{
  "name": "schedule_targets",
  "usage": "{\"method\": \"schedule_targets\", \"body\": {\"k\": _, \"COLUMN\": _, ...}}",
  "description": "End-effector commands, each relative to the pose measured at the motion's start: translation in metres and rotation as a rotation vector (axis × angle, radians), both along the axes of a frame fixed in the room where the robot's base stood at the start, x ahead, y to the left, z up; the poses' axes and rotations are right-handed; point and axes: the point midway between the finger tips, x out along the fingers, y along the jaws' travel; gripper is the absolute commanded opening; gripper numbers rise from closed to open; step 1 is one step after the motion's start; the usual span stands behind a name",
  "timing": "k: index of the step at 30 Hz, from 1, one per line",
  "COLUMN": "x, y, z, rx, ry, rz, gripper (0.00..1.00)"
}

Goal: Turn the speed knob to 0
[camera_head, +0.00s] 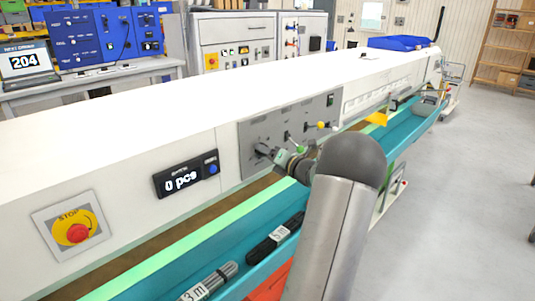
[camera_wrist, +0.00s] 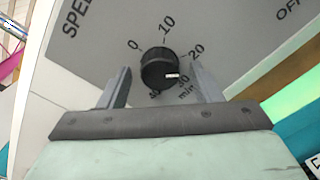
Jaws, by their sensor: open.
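The black round speed knob (camera_wrist: 158,68) sits on the grey panel in the wrist view. Its white mark points right and slightly down, below the 20 label and well away from the 0 label (camera_wrist: 133,44). My gripper (camera_wrist: 163,80) is open, with one finger to the left of the knob and the other to its right; a gap shows on both sides.
A display reading "0 pcs" (camera_head: 184,180) and a red stop button (camera_head: 77,233) are to the left. A teal trough (camera_head: 225,257) with cable bundles runs below.

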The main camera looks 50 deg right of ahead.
Motion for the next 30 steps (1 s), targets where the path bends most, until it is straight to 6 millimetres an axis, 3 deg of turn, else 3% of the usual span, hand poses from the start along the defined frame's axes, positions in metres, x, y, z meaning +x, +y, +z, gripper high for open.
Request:
{"method": "schedule_targets", "body": {"k": 2, "x": -0.0001, "y": 0.0001, "z": -0.0001, "rx": 0.0, "ry": 0.0, "rz": 0.0, "gripper": 0.58}}
{"method": "schedule_targets", "body": {"k": 7, "x": -0.0002, "y": 0.0002, "z": 0.0, "rx": 0.0, "ry": 0.0, "rz": 0.0, "gripper": 0.14}}
{"method": "schedule_targets", "body": {"k": 19, "x": 0.0001, "y": 0.0005, "z": -0.0019, "rx": -0.05, "ry": 0.006, "rz": 0.001, "gripper": 0.14}}
{"method": "schedule_targets", "body": {"k": 30, "x": 0.0002, "y": 0.0004, "z": -0.005, "rx": -0.318, "ry": 0.038, "rz": 0.001, "gripper": 0.14}}
